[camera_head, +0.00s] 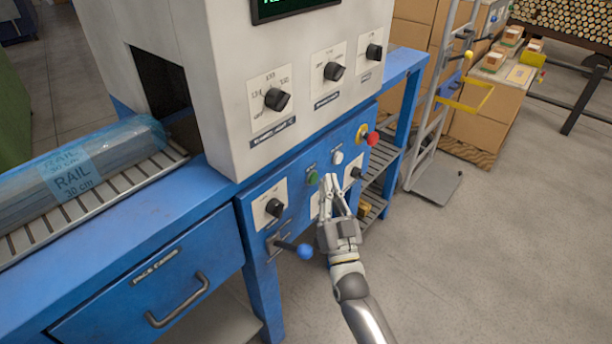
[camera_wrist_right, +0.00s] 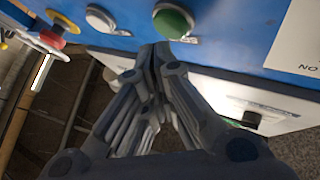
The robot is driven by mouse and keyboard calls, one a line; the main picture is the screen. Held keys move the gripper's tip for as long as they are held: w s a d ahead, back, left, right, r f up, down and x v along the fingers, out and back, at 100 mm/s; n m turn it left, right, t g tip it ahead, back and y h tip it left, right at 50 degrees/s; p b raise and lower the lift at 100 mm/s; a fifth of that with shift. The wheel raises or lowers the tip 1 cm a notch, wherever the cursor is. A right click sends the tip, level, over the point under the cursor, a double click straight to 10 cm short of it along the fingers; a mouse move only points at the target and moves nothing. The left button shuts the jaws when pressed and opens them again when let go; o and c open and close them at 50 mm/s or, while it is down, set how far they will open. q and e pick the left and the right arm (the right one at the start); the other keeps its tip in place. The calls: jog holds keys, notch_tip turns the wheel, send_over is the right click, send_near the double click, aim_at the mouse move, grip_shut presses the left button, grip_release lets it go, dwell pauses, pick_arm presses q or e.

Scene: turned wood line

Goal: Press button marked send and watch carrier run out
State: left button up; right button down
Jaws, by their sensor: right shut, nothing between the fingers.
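A green button (camera_head: 312,178) and a white button (camera_head: 338,158) sit on the blue control panel (camera_head: 290,175). The small labels by them are too small to read, so I cannot tell which is marked send. My right gripper (camera_head: 331,181) is shut and empty, its fingertips close in front of the panel just beside the green button. In the right wrist view the shut fingertips (camera_wrist_right: 155,50) are just below the green button (camera_wrist_right: 172,20), with the white button (camera_wrist_right: 101,18) to the left. Contact with a button cannot be made out. I cannot identify a carrier. My left gripper is out of view.
A red stop knob (camera_head: 372,138) on yellow is at the panel's right. A blue-knobbed lever (camera_head: 304,251) sticks out below. A wrapped rail pack (camera_head: 80,170) lies on rollers at left, before a dark opening (camera_head: 160,80).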

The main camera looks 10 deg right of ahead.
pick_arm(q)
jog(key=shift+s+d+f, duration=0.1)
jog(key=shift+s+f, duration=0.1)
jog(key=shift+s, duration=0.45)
pick_arm(e)
jog(key=shift+d, duration=0.1)
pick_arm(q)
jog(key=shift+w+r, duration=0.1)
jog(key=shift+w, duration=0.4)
pick_arm(e)
jog(key=shift+w, duration=0.1)
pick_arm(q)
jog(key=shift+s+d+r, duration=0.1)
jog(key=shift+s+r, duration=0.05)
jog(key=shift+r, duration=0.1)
pick_arm(e)
jog(key=shift+w+a, duration=0.25)
jog(key=shift+w, duration=0.05)
